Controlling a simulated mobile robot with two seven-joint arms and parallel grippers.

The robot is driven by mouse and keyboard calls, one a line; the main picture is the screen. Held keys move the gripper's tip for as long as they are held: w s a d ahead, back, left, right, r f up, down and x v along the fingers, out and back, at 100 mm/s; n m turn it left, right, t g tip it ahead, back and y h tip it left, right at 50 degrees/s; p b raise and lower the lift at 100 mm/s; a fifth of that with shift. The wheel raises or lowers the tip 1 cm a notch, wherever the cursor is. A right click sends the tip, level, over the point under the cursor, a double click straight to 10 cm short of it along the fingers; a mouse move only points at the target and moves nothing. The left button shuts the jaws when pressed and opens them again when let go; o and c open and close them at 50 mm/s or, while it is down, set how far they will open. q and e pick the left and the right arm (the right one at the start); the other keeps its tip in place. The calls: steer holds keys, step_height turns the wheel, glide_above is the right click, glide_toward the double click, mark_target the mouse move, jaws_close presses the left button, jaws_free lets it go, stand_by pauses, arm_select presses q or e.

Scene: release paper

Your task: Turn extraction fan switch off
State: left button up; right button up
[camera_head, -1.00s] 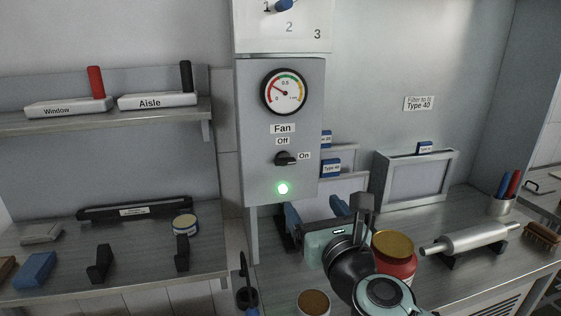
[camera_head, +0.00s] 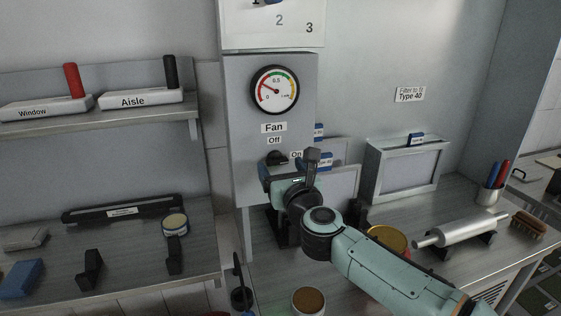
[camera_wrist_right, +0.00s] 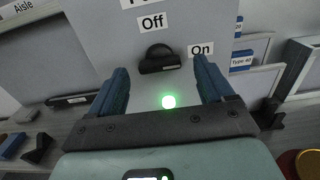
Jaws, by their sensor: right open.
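The fan switch (camera_head: 277,157) is a black rotary knob on a grey panel, below the "Fan" and "Off" labels. In the right wrist view the knob (camera_wrist_right: 160,60) has its white mark toward the right, the side of the "On" label (camera_wrist_right: 201,50). A green lamp (camera_wrist_right: 169,101) glows below it. My right gripper (camera_head: 288,167) is in front of the panel, just below the knob, and hides the lamp in the head view. Its blue fingers are open and empty, one on each side of the knob in the wrist view. I cannot tell any contact. My left gripper is not in view.
A pressure gauge (camera_head: 275,90) sits above the switch. Framed filters (camera_head: 405,170) stand right of the panel. A roller (camera_head: 460,233) and a jar with a gold lid (camera_head: 388,239) are on the bench. A shelf (camera_head: 100,124) with two labelled handles is at left.

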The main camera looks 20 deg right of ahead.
steer(key=shift+w, duration=0.7)
steer(key=c, duration=1)
steer(key=shift+c, duration=0.2)
